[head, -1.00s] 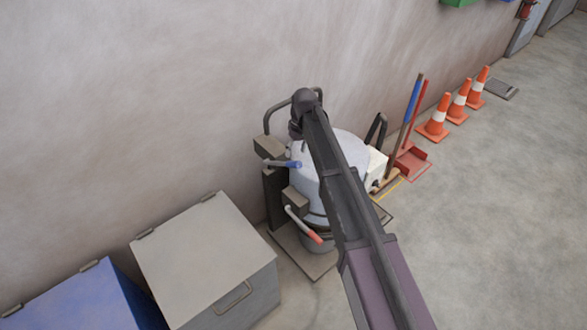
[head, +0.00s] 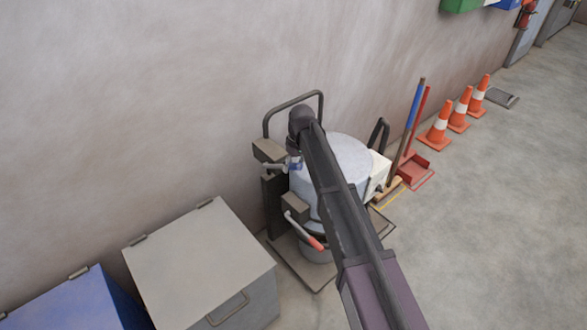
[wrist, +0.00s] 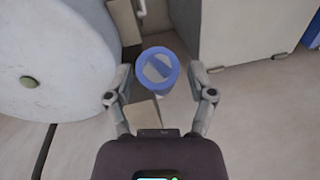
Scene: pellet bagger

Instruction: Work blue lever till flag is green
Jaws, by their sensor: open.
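The blue lever (head: 296,163) sticks out from the upper left side of the pellet bagger (head: 348,155), with its grip partly covered by my gripper in the head view. In the wrist view its blue grip (wrist: 158,68) is seen nearly end-on, between the two fingers of my gripper (wrist: 160,78). The fingers are open, one on each side of the grip, with a gap showing at each side. I cannot tell how deep the grip sits between them. I cannot make out a flag in either view.
A red-tipped lever (head: 305,230) sits lower on the bagger. A grey lidded bin (head: 200,255) and a blue bin (head: 75,300) stand at left. A broom and red dustpan (head: 412,170) and orange cones (head: 437,130) stand at right.

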